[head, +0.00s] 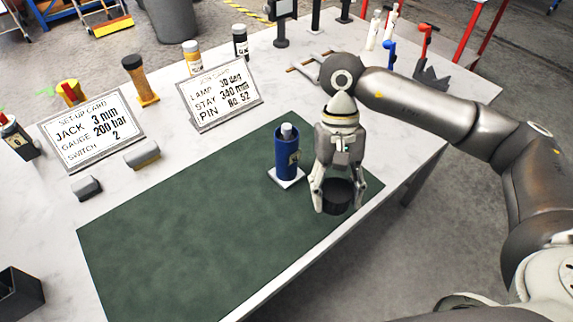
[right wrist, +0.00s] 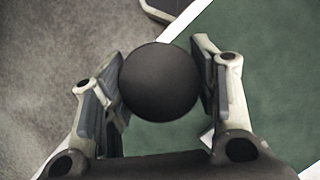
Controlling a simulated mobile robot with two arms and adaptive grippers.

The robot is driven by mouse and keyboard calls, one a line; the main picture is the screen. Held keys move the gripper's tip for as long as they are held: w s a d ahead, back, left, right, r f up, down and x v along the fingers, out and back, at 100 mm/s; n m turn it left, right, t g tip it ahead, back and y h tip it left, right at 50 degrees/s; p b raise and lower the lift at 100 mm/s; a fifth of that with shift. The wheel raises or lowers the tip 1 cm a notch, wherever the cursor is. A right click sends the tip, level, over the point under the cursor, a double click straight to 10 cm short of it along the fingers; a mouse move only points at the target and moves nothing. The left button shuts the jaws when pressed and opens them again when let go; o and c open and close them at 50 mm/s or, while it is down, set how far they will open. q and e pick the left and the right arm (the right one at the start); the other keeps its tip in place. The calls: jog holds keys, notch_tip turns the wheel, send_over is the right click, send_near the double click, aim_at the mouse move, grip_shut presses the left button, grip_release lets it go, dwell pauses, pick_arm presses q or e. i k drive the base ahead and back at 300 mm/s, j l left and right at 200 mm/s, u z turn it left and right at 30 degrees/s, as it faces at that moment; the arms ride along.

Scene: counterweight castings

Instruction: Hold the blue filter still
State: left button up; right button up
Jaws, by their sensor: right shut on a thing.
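The blue filter (head: 287,160) is a blue cylinder with a grey top and a pale label. It stands upright on a small white plate (head: 296,181) on the green mat. My right gripper (head: 337,196) is to the right of the filter and apart from it, over the mat's right edge. It is shut on a black round block (head: 339,197), which also shows between the fingers in the right wrist view (right wrist: 159,82). The block's underside is hidden, so I cannot tell whether it touches the mat. My left gripper is not in view.
The green mat (head: 190,240) is otherwise bare. Behind it stand two printed cards (head: 92,130) (head: 222,95), two grey blocks (head: 142,154) (head: 86,187) and several bottles. A dark open box (head: 18,294) is at the lower left. The table's front edge runs close to my right gripper.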

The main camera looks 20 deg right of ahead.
aim_at(285, 173)
jog(key=k+l, duration=0.2)
jog(key=l, duration=0.15)
jog(key=k+l+z, duration=0.1)
jog(key=l, duration=0.2)
jog(key=k+l, duration=0.2)
jog(key=l, duration=0.15)
jog(key=k+l, duration=0.2)
jog(key=l, duration=0.15)
jog(key=k+l+z, duration=0.1)
jog(key=l, duration=0.25)
jog(key=k+l, duration=0.2)
jog(key=l, duration=0.15)
jog(key=k+l+z, duration=0.1)
jog(key=l, duration=0.3)
jog(key=k, duration=0.05)
